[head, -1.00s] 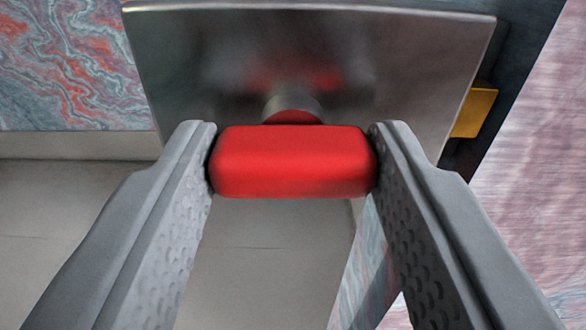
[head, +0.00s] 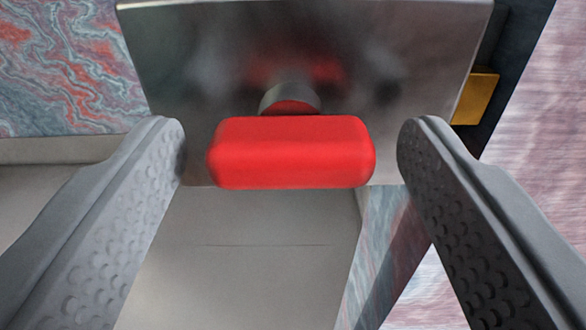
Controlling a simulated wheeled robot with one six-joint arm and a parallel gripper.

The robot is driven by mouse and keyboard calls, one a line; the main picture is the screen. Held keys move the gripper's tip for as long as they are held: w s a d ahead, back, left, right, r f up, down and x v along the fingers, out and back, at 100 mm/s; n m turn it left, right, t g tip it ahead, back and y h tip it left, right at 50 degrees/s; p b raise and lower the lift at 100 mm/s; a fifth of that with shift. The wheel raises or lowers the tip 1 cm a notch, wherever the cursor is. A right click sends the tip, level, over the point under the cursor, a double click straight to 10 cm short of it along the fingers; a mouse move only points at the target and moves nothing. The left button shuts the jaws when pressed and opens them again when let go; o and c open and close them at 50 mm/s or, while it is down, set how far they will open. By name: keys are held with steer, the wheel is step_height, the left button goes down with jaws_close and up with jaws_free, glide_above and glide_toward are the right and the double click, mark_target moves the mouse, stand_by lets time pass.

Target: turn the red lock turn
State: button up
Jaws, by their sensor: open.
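The red lock turn (head: 291,153) is a rounded red bar on a short grey stem, in the upper middle of the head view. It lies level across the picture. It stands out from a shiny metal plate (head: 200,60). My gripper (head: 291,145) is open, with one grey finger on each side of the red bar. There is a gap between the bar and each fingertip, so neither finger touches it.
A brass-coloured block (head: 476,97) sits at the right edge of the metal plate, by a dark strip. A marbled surface (head: 65,70) is at the upper left, and a pinkish one (head: 535,170) at the right. Grey floor (head: 250,260) shows below.

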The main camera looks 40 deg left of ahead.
steer(key=v, duration=1.7)
steer(key=shift+s+d, duration=0.15)
steer(key=s+a+r+m+t+h, duration=0.2)
steer(key=s+a+r+t+h, duration=0.15)
steer(key=s+r, duration=0.55)
steer(key=s+a+r+m+t+h, duration=0.2)
steer(key=s+r+h, duration=0.35)
steer(key=r, duration=0.55)
steer(key=s+a+m+g, duration=0.1)
steer(key=s+a, duration=0.1)
steer(key=s, duration=0.9)
steer(key=s+a+m+g+h, duration=0.1)
steer(key=s+a+m, duration=0.1)
steer(key=s, duration=1)
steer(key=shift+s+a+g+h, duration=0.3)
steer(key=shift+a+g, duration=0.05)
